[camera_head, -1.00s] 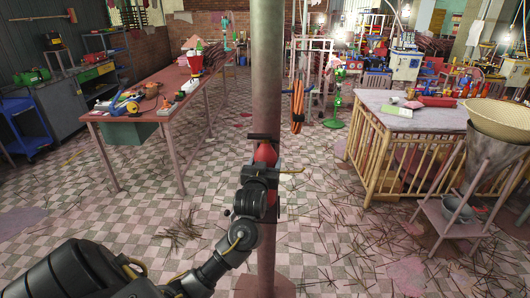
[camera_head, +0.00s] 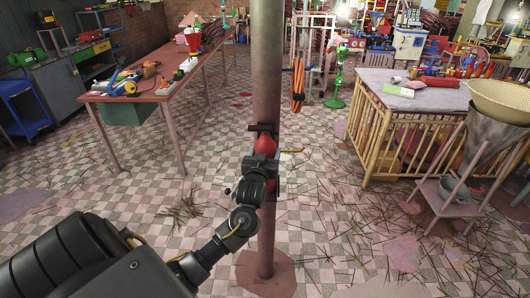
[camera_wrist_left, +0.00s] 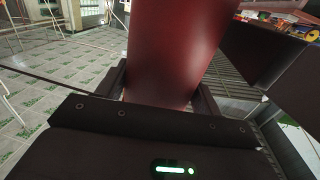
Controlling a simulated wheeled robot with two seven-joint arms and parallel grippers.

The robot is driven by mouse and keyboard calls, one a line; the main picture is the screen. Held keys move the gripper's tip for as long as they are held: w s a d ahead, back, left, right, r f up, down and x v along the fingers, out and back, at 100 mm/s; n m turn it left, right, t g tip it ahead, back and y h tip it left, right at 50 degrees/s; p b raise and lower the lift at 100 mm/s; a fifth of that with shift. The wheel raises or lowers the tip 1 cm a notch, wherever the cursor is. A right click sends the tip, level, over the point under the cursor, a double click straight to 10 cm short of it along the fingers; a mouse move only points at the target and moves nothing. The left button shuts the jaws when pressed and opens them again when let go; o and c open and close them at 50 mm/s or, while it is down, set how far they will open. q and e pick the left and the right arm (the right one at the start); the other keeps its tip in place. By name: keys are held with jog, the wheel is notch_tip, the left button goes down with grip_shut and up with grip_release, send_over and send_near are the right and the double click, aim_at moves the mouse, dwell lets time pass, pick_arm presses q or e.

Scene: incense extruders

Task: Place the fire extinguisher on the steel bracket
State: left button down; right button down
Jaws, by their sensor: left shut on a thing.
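The fire extinguisher (camera_head: 265,145) is red and stands upright against the front of a steel post (camera_head: 266,70). My left gripper (camera_head: 264,160) is in front of it and hides most of its body. In the left wrist view the red cylinder (camera_wrist_left: 172,50) fills the space between the two fingers of my left gripper (camera_wrist_left: 162,88), which is shut on it. A dark bracket piece (camera_head: 262,128) shows on the post just above the extinguisher. Whether the extinguisher rests on the bracket is hidden by my gripper. My right gripper is out of view.
A long reddish table (camera_head: 150,92) with tools stands at the left. A bamboo-sided table (camera_head: 425,96) stands at the right, with a stand and funnel (camera_head: 470,160) before it. The checkered floor between them is mostly clear, with scattered sticks (camera_head: 184,208).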

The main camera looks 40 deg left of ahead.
pick_arm(q)
jog(key=shift+c, duration=1.3)
grip_release()
jog(key=shift+s+d, duration=0.1)
jog(key=shift+r, duration=0.15)
jog(key=b+v, duration=0.2)
jog(key=v, duration=1)
